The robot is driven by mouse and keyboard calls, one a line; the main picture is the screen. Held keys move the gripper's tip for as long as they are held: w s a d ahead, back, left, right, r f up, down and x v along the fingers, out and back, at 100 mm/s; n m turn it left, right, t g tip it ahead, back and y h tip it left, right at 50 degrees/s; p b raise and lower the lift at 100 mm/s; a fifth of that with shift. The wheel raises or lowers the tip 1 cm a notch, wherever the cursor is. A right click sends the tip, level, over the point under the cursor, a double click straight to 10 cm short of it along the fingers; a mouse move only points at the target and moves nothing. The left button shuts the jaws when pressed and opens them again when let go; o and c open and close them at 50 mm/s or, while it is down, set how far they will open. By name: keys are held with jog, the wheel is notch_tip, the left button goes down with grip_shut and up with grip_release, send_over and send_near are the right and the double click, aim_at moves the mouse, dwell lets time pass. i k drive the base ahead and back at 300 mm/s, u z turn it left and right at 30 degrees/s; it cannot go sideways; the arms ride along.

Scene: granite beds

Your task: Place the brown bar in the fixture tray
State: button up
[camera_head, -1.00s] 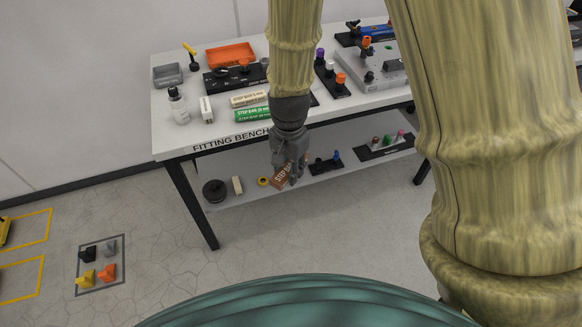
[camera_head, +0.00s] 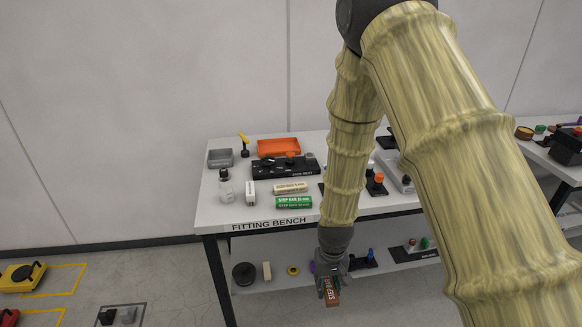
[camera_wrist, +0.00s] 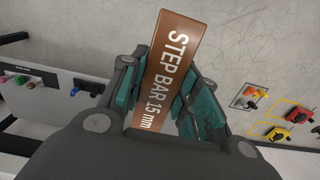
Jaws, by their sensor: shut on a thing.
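The brown bar (camera_head: 330,291), labelled STEP BAR 15 mm in the wrist view (camera_wrist: 172,62), is held in my gripper (camera_head: 331,279). The teal-padded fingers (camera_wrist: 160,92) are shut on it, and the bar sticks out past them. My gripper points down in front of the fitting bench, below its top edge. An orange tray (camera_head: 279,155) and a small grey tray (camera_head: 220,165) stand at the back left of the bench top; I cannot tell which, if either, is the fixture tray.
A green bar (camera_head: 293,203) and a cream bar (camera_head: 290,188) lie near the bench's front edge. A black holder (camera_head: 262,170), white bottle (camera_head: 226,190) and white block (camera_head: 250,193) are close by. The lower shelf holds a black disc (camera_head: 244,274) and small parts.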

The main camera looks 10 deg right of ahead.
aim_at(279, 149)
jog(key=k, duration=0.3)
jog(key=z, duration=1.7)
jog(key=i, duration=1.15)
jog(key=u, duration=2.2)
